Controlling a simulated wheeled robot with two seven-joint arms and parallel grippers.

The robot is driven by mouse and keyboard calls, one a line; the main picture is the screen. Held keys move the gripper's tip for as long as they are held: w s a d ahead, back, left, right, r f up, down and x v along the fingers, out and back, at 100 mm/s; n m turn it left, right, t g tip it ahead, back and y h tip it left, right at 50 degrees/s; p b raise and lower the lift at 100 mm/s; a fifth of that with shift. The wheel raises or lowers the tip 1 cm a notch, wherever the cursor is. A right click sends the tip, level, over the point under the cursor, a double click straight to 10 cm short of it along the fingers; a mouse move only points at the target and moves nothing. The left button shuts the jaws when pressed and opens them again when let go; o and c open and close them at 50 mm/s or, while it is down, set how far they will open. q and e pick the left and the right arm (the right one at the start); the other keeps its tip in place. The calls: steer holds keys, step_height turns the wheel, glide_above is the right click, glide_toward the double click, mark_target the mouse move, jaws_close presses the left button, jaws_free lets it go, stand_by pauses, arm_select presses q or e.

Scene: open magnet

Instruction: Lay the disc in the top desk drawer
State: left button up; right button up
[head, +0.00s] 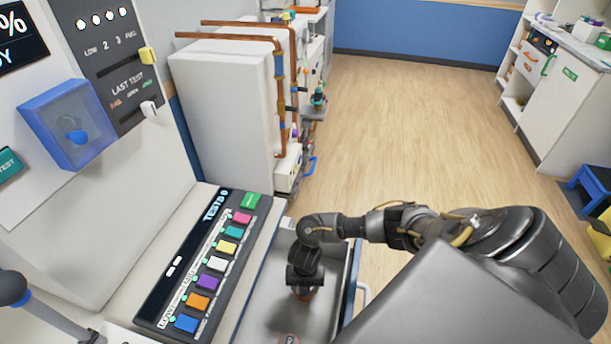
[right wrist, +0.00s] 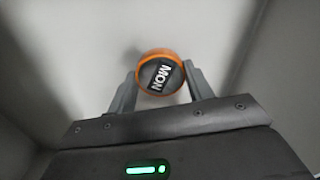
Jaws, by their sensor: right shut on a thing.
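Pale drawer floor lies behind the disc in the wrist view, with grey walls at the sides. I cannot tell whether the disc touches the floor. My left gripper is not in view.
A small round thing (head: 288,339) shows in the drawer at the bottom picture edge, partly cut off. The desk panel with coloured buttons (head: 209,263) stands left of the drawer. White cabinets with copper pipes (head: 281,90) stand beyond. The wooden floor (head: 430,110) is clear.

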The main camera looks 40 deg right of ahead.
steer(key=shift+f, duration=0.1)
steer(key=shift+f, duration=0.15)
steer(key=o, duration=1)
steer(key=shift+r, duration=0.3)
step_height(320, 180, up, 12)
steer(key=p, duration=0.4)
